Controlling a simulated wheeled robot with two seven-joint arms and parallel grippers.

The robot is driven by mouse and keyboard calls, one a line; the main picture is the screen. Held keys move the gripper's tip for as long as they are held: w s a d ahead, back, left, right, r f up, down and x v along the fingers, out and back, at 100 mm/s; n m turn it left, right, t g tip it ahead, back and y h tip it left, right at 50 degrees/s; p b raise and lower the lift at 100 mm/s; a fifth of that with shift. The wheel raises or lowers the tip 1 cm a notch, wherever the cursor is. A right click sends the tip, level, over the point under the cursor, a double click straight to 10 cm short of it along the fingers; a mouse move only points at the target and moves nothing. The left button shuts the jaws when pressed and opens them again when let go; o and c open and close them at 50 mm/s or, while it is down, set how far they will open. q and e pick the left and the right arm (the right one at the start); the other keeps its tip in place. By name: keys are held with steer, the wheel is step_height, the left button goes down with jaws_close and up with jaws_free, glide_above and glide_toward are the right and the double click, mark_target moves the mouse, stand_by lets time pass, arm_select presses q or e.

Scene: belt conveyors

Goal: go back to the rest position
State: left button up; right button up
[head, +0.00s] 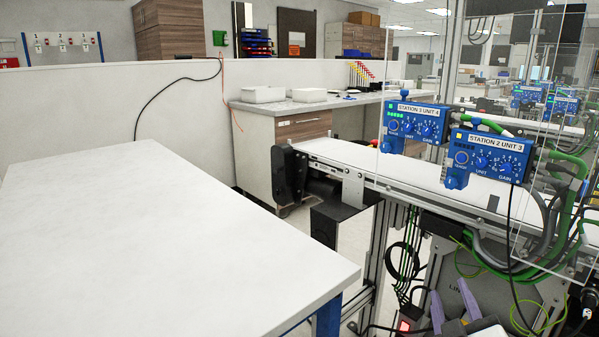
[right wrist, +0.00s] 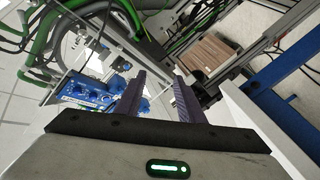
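My right gripper (head: 451,300) shows at the bottom right of the head view, in front of the conveyor frame and its cables. Its two purple fingers stand apart with nothing seen between them. The right wrist view also shows the right gripper (right wrist: 160,80) open and empty, with a gap between the fingers. My left gripper is in neither view.
A bare white table (head: 160,240) fills the left. A belt conveyor (head: 350,158) runs at the right, with blue control units (head: 490,155), clear panels and hanging cables near my right gripper. A counter with white trays (head: 263,94) stands behind.

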steer(key=s+a+f+g+y, duration=0.25)
steer(key=s+f, duration=0.25)
steer(key=f, duration=0.4)
steer(key=s+a+f+g+y, duration=0.15)
steer(key=s+a+f, duration=0.25)
steer(key=f, duration=0.5)
steer(key=s+a+f+m+g+y, duration=0.1)
steer(key=s+a+f+g, duration=0.1)
steer(key=s+f, duration=0.4)
steer(key=s+a+f+m+g+y, duration=0.1)
steer(key=s+a+f+y, duration=0.1)
steer(key=s+a+f, duration=0.2)
steer(key=s+f, duration=0.3)
steer(key=s, duration=0.4)
steer(key=shift+a+g+y, duration=0.3)
steer(key=shift+a+g, duration=0.1)
steer(key=shift+s, duration=0.15)
steer(key=shift+c, duration=0.5)
